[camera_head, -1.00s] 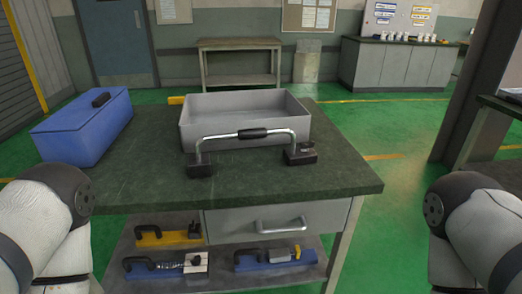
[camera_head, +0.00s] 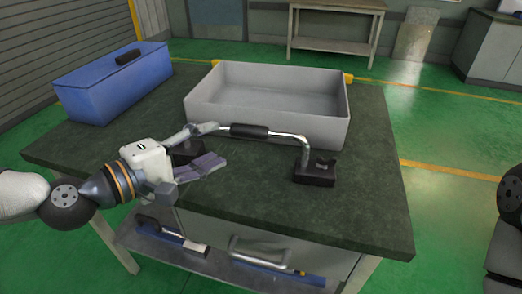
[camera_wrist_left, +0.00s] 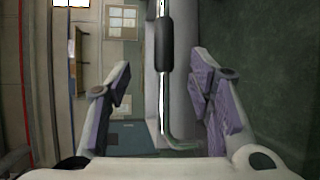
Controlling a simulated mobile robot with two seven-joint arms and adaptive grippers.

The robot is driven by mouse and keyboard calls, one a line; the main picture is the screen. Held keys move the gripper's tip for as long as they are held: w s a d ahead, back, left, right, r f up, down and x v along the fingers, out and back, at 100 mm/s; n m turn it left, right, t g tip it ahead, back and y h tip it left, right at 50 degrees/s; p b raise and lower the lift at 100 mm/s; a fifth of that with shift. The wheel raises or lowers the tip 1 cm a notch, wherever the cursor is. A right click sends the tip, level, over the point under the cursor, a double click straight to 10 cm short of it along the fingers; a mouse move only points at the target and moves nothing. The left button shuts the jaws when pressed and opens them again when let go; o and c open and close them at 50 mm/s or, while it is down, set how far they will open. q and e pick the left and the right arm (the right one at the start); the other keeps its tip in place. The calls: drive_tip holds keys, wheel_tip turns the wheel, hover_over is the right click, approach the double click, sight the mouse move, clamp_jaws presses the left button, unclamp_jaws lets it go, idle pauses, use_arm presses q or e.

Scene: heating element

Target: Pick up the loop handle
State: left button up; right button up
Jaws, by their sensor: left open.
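The loop handle is a silver bar with a black grip (camera_head: 249,131) and two dark block feet, standing on the dark green tabletop (camera_head: 350,205) in front of the grey tray. Its right foot (camera_head: 315,172) is clear; its left foot is partly hidden behind my left gripper (camera_head: 213,146). The left gripper is open at the handle's left end, fingers pointing right. In the left wrist view the bar and black grip (camera_wrist_left: 166,45) run lengthwise in the gap between the open fingers (camera_wrist_left: 163,80). Contact is not visible. My right gripper is out of view.
The grey tray (camera_head: 210,107) stands right behind the handle. A blue box (camera_head: 110,85) is at the back left. A drawer with a silver handle (camera_head: 260,249) and a lower shelf are under the front edge. The tabletop's right side is free.

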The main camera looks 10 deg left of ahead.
sight(243, 133)
use_arm(q)
drive_tip(key=x, duration=0.3)
drive_tip(key=b+x, duration=0.1)
drive_tip(key=x, duration=0.3)
drive_tip(key=b+x, duration=0.1)
drive_tip(key=x, duration=0.3)
drive_tip(key=shift+f, duration=0.35)
drive_tip(key=shift+r, duration=0.1)
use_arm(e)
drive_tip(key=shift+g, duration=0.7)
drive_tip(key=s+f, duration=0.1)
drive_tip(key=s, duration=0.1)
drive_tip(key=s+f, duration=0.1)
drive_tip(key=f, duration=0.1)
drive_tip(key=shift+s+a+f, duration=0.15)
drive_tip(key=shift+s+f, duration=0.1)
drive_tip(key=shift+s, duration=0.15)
use_arm(q)
clamp_jaws()
drive_tip(key=shift+r, duration=0.1)
